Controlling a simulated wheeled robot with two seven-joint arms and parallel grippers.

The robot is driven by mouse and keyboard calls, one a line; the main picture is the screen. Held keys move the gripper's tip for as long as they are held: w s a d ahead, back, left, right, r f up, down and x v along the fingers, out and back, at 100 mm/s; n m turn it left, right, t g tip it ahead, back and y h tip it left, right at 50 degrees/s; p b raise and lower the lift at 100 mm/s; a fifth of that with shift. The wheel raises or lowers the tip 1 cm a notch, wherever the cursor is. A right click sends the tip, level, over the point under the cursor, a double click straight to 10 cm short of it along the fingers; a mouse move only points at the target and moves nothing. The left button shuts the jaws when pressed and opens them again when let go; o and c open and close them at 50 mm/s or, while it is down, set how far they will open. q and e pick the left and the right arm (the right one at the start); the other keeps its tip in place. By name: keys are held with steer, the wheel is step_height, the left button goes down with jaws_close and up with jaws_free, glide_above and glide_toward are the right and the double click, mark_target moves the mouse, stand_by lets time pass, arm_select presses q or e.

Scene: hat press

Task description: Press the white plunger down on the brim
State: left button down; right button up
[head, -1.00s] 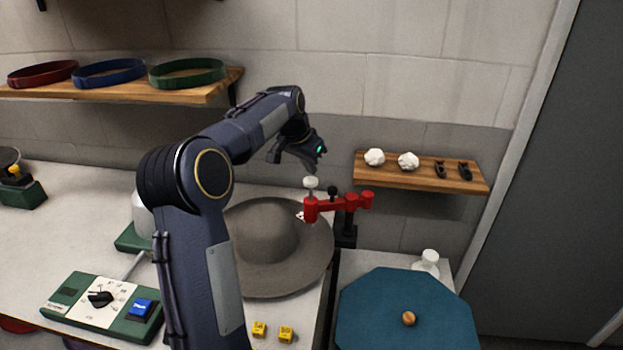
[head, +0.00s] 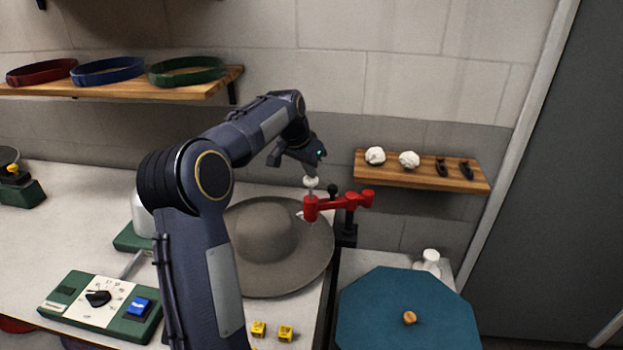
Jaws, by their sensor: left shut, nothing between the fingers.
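The white plunger (head: 311,183) stands on top of the red clamp arm (head: 337,203), above the right edge of the grey hat. The hat's brim (head: 290,278) lies flat on the table under the clamp. My left gripper (head: 311,172) is shut and empty, pointing down, with its fingertips right over the plunger's white top. They look to be at or on it; whether they touch is hard to tell. A gap beneath the plunger is not clear at this size. My right gripper is out of view.
A black post (head: 347,232) carries the red arm. A wooden shelf (head: 420,178) hangs behind. A green control box (head: 100,306) and yellow blocks (head: 272,330) are in front.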

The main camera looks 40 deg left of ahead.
mark_target(309, 179)
arm_select(q)
steer(key=shift+f+b, duration=1.2)
steer(key=shift+f, duration=0.7)
steer(key=shift+s+f, duration=0.15)
steer(key=shift+f, duration=0.05)
steer(key=shift+r, duration=0.1)
steer(key=shift+r+p, duration=0.9)
step_height(309, 179, up, 10)
steer(key=p, duration=0.8)
steer(key=shift+f, duration=0.25)
